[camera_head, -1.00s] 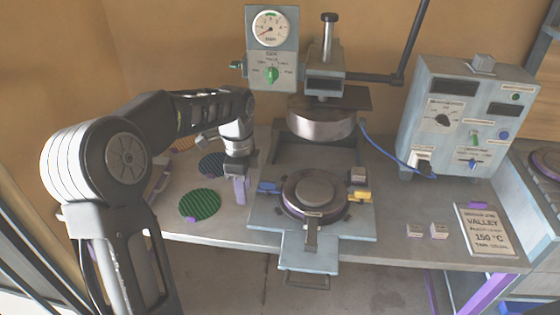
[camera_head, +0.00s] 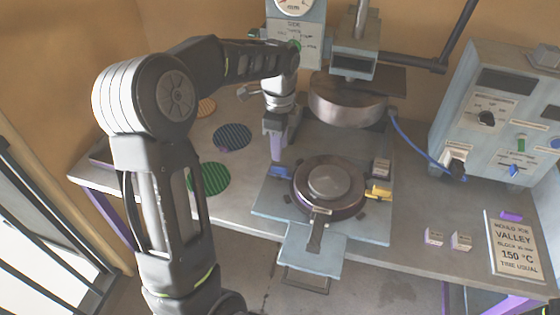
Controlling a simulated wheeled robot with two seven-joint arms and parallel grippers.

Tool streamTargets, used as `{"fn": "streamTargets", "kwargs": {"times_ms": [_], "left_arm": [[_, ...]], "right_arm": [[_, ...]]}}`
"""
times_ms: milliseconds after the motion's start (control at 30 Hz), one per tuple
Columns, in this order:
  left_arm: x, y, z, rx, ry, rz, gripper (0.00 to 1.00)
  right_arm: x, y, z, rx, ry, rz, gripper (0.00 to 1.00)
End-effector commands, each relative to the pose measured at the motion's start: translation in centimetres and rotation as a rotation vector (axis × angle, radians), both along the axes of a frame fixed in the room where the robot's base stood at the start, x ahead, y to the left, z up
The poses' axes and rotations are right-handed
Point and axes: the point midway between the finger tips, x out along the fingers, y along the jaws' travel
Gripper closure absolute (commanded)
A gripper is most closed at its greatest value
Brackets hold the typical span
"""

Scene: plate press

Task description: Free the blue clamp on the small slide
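The blue clamp (camera_head: 280,172) sits at the left edge of the round mould (camera_head: 326,184) on the small light-blue slide (camera_head: 262,206). A yellow clamp (camera_head: 378,192) sits on the mould's right side. My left gripper (camera_head: 277,154) points down just above and behind the blue clamp. Its fingers look purple-grey and seem close to the clamp; I cannot tell whether they touch it or how far apart they are. My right gripper is out of view.
The press head (camera_head: 347,100) hangs behind the mould. A control box (camera_head: 494,115) with a blue cable stands at the right. A green disc (camera_head: 208,179) and a dark blue disc (camera_head: 232,137) lie left of the slide. A sign (camera_head: 513,243) lies at the right.

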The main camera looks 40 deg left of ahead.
Motion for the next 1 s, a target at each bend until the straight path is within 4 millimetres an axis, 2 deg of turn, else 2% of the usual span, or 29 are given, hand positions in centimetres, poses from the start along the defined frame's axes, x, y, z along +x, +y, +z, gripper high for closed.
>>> {"fn": "streamTargets", "kwargs": {"times_ms": [300, 433, 767, 1000], "left_arm": [[-0.1, 0.0, -4.7, -0.001, 0.004, 0.0, 0.65], [-0.1, 0.0, -6.2, -0.001, 0.003, 0.0, 0.65], [-0.1, 0.0, -6.8, -0.001, 0.001, 0.0, 0.65], [0.0, 0.0, -6.8, -0.001, 0.001, 0.0, 0.83]], "right_arm": [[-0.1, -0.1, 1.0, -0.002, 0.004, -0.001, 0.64], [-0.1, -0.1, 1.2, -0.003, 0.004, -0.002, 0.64], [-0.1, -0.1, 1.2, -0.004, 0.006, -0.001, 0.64], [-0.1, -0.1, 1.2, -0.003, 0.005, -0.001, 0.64]]}}
